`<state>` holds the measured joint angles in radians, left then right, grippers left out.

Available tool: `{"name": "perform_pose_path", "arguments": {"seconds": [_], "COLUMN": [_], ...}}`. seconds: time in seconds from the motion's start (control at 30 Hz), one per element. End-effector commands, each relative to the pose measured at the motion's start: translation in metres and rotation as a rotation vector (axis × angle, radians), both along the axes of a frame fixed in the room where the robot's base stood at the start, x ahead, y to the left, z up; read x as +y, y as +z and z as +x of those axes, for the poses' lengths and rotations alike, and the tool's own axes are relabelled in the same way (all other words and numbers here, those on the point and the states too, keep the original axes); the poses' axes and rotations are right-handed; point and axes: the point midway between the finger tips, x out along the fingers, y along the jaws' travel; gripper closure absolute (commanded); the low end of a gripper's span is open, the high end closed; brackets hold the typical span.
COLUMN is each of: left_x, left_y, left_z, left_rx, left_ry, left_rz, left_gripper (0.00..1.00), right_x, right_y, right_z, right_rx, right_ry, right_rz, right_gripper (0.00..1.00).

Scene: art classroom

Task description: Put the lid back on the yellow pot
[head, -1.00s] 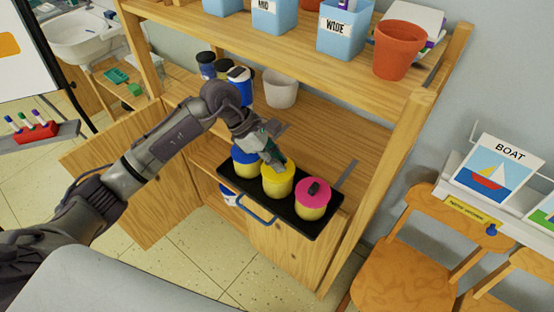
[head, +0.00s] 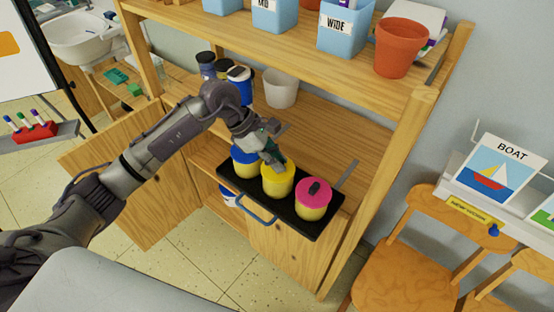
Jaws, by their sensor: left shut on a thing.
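The yellow pot (head: 277,188) stands in the middle of a black tray (head: 297,226) on the shelf unit. Its yellow lid (head: 286,172) is at the pot's top; I see no clear gap between them. My left gripper (head: 275,161) reaches down over it from the upper left and is shut on the lid, with its fingers hiding the lid's knob. To the left is a pot with a blue lid (head: 241,157), partly behind my gripper. To the right is a pot with a pink lid (head: 313,190) and a dark knob. My right gripper is not in view.
Dark-lidded jars and a white pot (head: 280,88) stand farther back on the shelf. Blue bins (head: 344,28) and a terracotta pot (head: 399,48) sit on the shelf above. A wooden post (head: 384,180) rises at right.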

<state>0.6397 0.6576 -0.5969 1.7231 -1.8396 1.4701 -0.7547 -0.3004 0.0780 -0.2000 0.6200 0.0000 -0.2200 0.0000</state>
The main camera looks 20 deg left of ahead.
Motion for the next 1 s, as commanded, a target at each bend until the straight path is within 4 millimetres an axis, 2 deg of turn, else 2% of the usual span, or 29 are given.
{"name": "perform_pose_path", "arguments": {"seconds": [1.0], "left_x": [-0.0005], "left_y": [-0.0007], "left_z": [-0.0002], "left_rx": [0.0], "left_ry": [0.0], "left_rz": [0.0], "left_gripper": [1.0], "right_x": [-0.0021], "right_y": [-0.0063], "right_z": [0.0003], "right_rx": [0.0], "right_ry": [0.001], "right_rz": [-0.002], "right_gripper": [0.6]}}
